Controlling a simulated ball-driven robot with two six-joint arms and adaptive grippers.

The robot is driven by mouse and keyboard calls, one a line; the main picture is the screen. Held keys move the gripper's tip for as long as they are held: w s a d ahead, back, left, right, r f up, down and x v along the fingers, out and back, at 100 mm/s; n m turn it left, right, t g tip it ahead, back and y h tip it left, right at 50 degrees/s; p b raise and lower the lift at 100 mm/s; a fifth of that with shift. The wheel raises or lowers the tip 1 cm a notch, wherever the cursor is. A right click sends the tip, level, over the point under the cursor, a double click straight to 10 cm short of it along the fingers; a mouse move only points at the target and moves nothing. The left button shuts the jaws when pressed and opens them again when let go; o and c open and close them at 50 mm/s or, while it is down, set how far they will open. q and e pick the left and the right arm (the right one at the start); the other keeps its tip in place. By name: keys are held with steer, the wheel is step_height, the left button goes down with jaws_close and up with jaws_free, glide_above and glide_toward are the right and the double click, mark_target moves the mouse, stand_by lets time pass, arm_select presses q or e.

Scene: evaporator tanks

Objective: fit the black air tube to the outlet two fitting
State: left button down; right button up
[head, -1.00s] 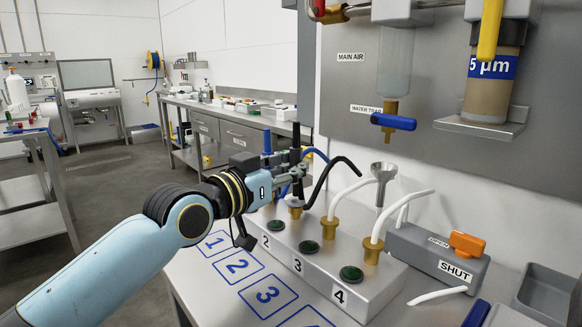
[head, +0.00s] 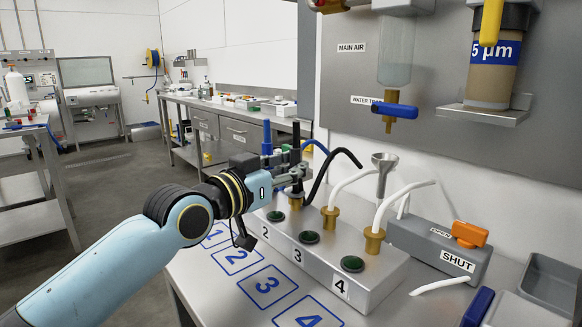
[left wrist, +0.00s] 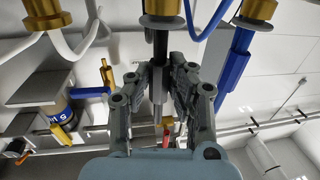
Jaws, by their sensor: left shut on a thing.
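My left gripper (head: 290,178) is shut on the upright black end piece of the black air tube (head: 322,172). The tube arches up and over to the right. The outlet two fitting (head: 296,203) is brass and sits just below the gripper, behind green button two, partly hidden. In the left wrist view, which looks inverted, the black piece (left wrist: 161,42) stands between my fingers (left wrist: 161,72), in line with the brass fitting (left wrist: 165,6) and close against its grey ring. I cannot tell whether it is fully seated. My right gripper is out of view.
Close to the left stands a blue tube's upright blue end (head: 267,137). White tubes rise from the brass fittings three (head: 329,217) and four (head: 374,240). A metal funnel (head: 384,162) and a grey box with an orange lever (head: 468,234) stand at the right.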

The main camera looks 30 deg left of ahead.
arm_select(q)
steer(key=shift+f+b, duration=0.4)
steer(key=shift+f, duration=0.2)
steer(key=c, duration=1.1)
jaws_free()
steer(key=shift+c, duration=0.2)
steer(key=shift+r, duration=0.1)
step_height(320, 180, up, 6)
steer(key=p, duration=0.5)
